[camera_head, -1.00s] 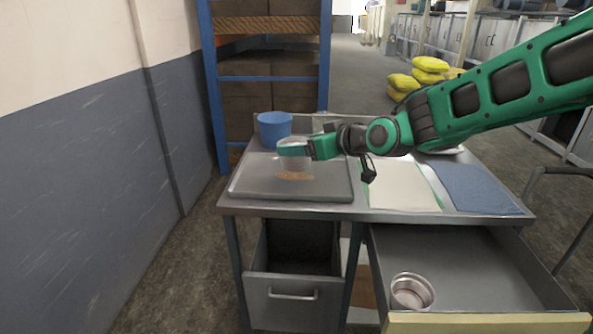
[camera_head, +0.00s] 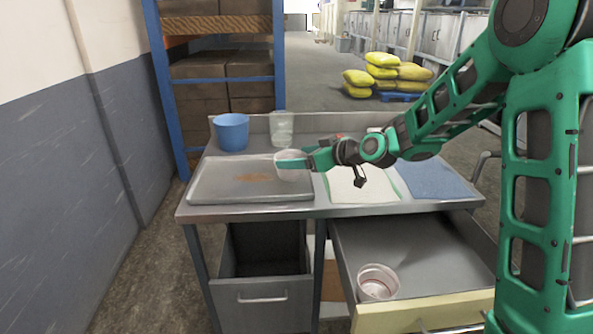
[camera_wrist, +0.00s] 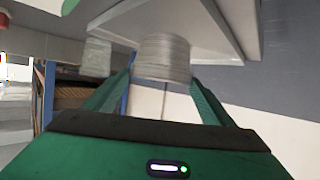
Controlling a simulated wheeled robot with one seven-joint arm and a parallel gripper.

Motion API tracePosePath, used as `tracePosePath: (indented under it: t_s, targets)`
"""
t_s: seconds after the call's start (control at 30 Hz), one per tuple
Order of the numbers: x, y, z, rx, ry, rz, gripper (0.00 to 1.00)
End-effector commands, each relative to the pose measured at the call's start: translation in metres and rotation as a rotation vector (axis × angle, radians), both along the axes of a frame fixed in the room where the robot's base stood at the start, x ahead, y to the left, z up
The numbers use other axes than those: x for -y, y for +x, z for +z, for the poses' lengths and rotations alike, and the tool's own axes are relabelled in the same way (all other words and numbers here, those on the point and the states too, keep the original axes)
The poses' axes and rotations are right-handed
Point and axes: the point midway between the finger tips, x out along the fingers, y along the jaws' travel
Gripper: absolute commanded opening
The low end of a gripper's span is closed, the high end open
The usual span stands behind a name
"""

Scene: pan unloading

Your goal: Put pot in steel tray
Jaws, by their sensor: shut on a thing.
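My gripper (camera_head: 306,163) is shut on a small pale, round pot (camera_head: 289,173) and holds it upright at the right end of the steel tray. The pot also shows in the wrist view (camera_wrist: 162,60), ribbed and grey between the two fingers. The steel tray (camera_head: 215,189) is a flat grey tray with a low rim and a brownish patch, on the left of the metal table. The pot overlaps the tray's right end in the picture; I cannot tell whether its base touches it. Another silvery pot (camera_head: 377,284) stands in the open drawer.
A blue bucket (camera_head: 231,132) and a clear glass (camera_head: 282,128) stand behind the tray. A white cloth (camera_head: 350,190) and a blue cloth (camera_head: 428,180) lie to the right. The open drawer (camera_head: 415,255) juts out at the front. A wall (camera_head: 60,190) runs along the left.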

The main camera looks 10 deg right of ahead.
Motion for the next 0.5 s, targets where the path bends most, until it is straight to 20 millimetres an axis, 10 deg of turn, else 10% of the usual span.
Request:
tracePosePath:
  t_s: [0.47, 0.5]
  targets:
    - [-0.001, -0.001, -0.038, -0.002, 0.0, 0.001, 0.53]
    - [0.0, -0.001, -0.038, -0.003, -0.001, 0.001, 0.79]
